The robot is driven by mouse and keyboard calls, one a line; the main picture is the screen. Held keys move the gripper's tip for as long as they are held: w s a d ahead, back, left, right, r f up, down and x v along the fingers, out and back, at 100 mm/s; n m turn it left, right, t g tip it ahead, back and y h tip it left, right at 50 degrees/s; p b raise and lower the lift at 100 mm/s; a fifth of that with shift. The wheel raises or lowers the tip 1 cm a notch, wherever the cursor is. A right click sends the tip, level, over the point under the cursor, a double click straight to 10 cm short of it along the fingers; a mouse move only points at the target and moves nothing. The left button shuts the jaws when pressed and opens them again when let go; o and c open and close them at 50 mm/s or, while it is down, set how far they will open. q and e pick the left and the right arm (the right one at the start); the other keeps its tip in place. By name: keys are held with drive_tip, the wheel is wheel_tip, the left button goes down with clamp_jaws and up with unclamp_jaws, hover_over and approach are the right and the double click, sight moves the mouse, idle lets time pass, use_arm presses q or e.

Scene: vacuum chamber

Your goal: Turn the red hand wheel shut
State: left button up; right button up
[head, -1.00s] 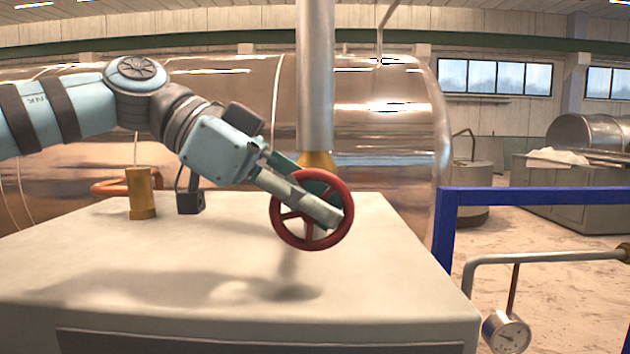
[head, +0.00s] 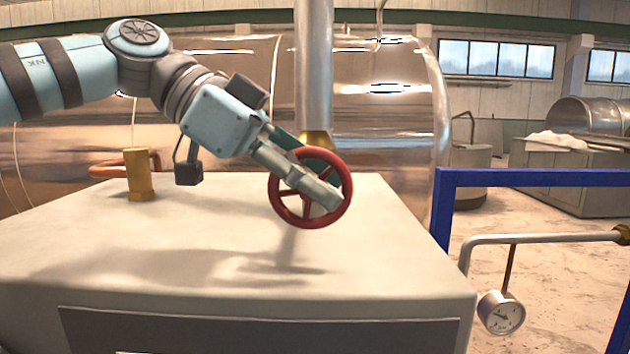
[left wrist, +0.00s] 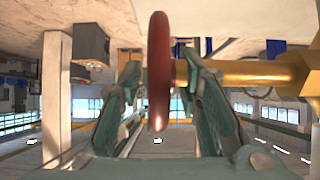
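The red hand wheel (head: 282,213) stands upright above the pale cabinet top, in front of a vertical metal pipe. My left gripper (head: 322,185) reaches down to it from the upper left, with one finger across the wheel's front and the other behind it. In the left wrist view the wheel (left wrist: 159,75) shows edge-on between the two spread fingers of my gripper (left wrist: 160,95). A gap shows on the left side of the rim; the right finger is closer to it. A brass valve stem (left wrist: 245,74) runs right from the wheel. My right gripper is not in view.
The cabinet (head: 130,250) below has a broad clear top, with a short brass post (head: 139,178) at its left. A large shiny tank (head: 390,130) lies behind. At the right are a blue rail (head: 540,177) and a pipe with a gauge (head: 501,313).

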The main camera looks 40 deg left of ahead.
use_arm(q)
drive_tip(key=v, duration=1.2)
